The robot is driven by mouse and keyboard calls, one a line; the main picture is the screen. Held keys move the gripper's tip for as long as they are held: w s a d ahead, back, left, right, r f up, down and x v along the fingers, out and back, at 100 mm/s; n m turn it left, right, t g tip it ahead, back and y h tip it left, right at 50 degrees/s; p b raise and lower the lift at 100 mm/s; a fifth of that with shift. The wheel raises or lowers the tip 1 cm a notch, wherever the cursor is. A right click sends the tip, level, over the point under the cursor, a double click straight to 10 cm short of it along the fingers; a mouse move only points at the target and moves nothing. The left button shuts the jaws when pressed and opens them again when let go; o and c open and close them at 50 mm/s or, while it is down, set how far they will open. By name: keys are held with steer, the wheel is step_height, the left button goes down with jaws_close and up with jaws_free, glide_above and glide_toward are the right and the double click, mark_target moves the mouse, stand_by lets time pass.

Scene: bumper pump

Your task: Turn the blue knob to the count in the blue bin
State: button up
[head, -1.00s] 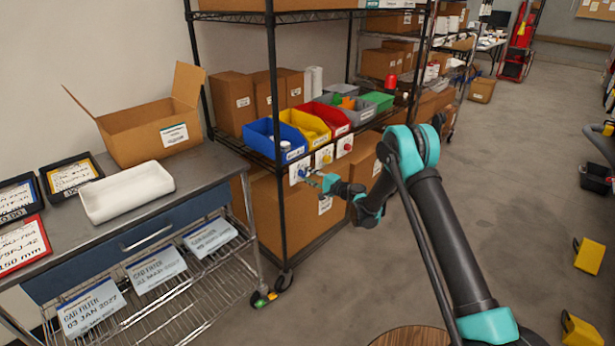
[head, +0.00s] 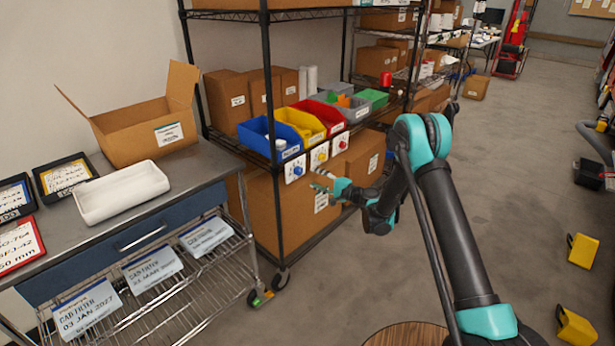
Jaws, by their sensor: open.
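The blue bin (head: 258,136) stands on the shelf edge, and a white object (head: 280,142) shows inside it; how many things it holds I cannot tell. The blue knob (head: 298,171) sits on a white plate just below and right of the bin. Its pointer setting is too small to read. My gripper (head: 318,182) is open and empty, a little right of and below the blue knob in the picture, and appears apart from it.
A yellow knob (head: 321,157) and a red knob (head: 342,144) sit on plates to the right, under the yellow bin (head: 302,124) and red bin (head: 326,115). A shelf post (head: 272,190) stands left.

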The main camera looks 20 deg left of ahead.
steer(key=shift+v, duration=2.4)
steer(key=s+d+r+n+h, duration=0.2)
steer(key=s+d+r+h, duration=0.25)
steer(key=d, duration=0.55)
steer(key=s+d+r+n+h, duration=0.25)
steer(key=s+d+r, duration=0.3)
steer(key=d, duration=0.45)
steer(key=s+d+f+g+h, duration=0.1)
steer(key=s+d+h, duration=0.8)
steer(key=s+d, duration=1.7)
steer(key=shift+d+f, duration=0.25)
steer(key=shift+f, duration=0.4)
steer(key=shift+n, duration=0.25)
